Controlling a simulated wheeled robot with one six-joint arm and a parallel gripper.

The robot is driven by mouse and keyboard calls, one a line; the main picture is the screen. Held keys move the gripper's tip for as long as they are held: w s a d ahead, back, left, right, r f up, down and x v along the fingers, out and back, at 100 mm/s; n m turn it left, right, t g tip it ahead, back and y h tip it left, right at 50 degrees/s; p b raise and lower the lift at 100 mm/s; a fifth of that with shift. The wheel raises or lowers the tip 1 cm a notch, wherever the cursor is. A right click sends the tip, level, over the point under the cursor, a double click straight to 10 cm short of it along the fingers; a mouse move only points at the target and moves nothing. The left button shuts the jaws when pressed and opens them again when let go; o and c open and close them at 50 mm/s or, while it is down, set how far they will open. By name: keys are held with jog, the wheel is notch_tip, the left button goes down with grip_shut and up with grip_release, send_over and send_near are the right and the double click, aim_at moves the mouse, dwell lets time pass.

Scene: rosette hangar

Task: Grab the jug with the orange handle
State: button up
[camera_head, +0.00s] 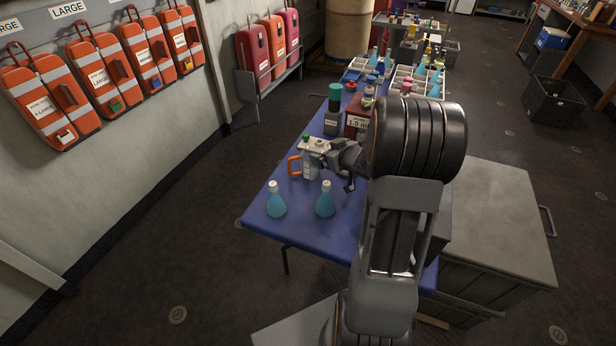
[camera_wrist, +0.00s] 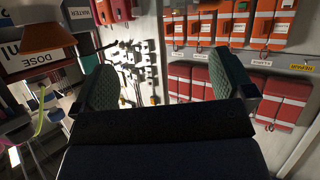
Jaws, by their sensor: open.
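The jug (camera_head: 309,167) with the orange handle stands on the blue table in the head view, its handle pointing left. Its body is pale, and its upper part is partly hidden by my gripper. My gripper (camera_head: 335,158) is just right of the jug and close to it; I cannot tell if they touch. In the wrist view, the fingers of my gripper (camera_wrist: 165,78) are wide apart with no object held between them. I cannot make out the jug in the wrist view.
Two flasks of blue liquid (camera_head: 276,203) (camera_head: 325,203) stand at the table's near end. A dark teal-capped bottle (camera_head: 334,112) and a red box (camera_head: 356,119) stand behind the jug. A grey cabinet (camera_head: 497,225) is at right.

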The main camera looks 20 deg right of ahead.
aim_at(305, 153)
jog(key=shift+w+a+f+n+y+b, duration=0.1)
jog(key=shift+w+a+f+y+b, duration=0.2)
jog(key=shift+w+f, duration=0.7)
jog(key=shift+w+a+f+n+y+b, duration=0.1)
jog(key=shift+w+a+f+y+b, duration=0.25)
jog(key=shift+w+f, duration=0.7)
jog(key=shift+w+a+f+n+y+b, duration=0.15)
jog(key=shift+w+a+f+y, duration=0.25)
jog(key=shift+w+f, duration=0.6)
jog(key=shift+w+r, duration=0.1)
jog(key=shift+r, duration=0.05)
jog(key=c, duration=1.2)
